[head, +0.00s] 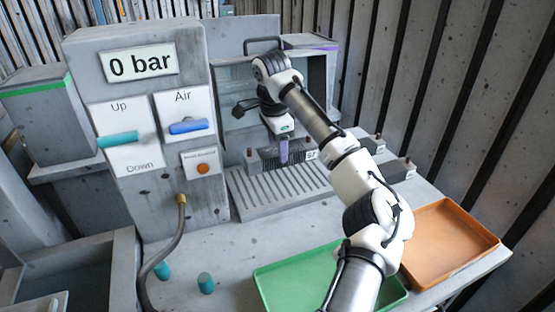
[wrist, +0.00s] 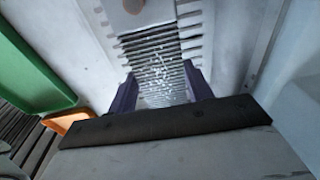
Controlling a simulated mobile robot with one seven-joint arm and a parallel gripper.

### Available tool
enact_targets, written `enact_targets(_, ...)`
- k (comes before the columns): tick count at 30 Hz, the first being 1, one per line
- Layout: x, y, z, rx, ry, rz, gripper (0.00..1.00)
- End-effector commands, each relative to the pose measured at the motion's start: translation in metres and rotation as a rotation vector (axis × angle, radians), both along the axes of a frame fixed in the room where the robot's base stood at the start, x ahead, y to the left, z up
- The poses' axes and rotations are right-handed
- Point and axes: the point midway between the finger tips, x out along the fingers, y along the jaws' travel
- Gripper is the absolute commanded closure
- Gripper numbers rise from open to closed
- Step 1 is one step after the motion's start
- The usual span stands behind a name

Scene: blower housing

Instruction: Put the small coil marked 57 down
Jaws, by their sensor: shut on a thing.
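My gripper (head: 284,156) is inside the open front of the grey machine, above its slatted grate (head: 272,192). In the head view I see its purple fingers from the side. In the wrist view my gripper (wrist: 160,92) has its two purple fingers on either side of a grey finned block, the small coil (wrist: 160,62). The gripper is shut on the coil. In the head view the coil is partly hidden behind the fingers and shows as dark fins low in the opening.
A panel (head: 139,64) reads "0 bar", with a teal Up/Down lever (head: 118,139) and a blue Air lever (head: 188,127). A green tray (head: 275,272) and an orange tray (head: 449,238) lie in front. Small dark blocks (head: 396,170) stand right of the grate. A hose (head: 163,240) runs down at left.

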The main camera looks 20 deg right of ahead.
Motion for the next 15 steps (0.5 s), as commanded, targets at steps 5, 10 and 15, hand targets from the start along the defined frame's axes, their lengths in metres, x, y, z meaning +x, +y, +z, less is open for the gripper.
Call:
enact_targets(5, -0.001, -0.001, -0.014, -0.001, -0.002, -0.001, 1.00)
enact_targets(10, -0.001, 0.000, -0.026, 0.001, -0.002, -0.001, 1.00)
enact_targets(15, 0.000, -0.001, -0.046, -0.002, -0.002, -0.001, 1.00)
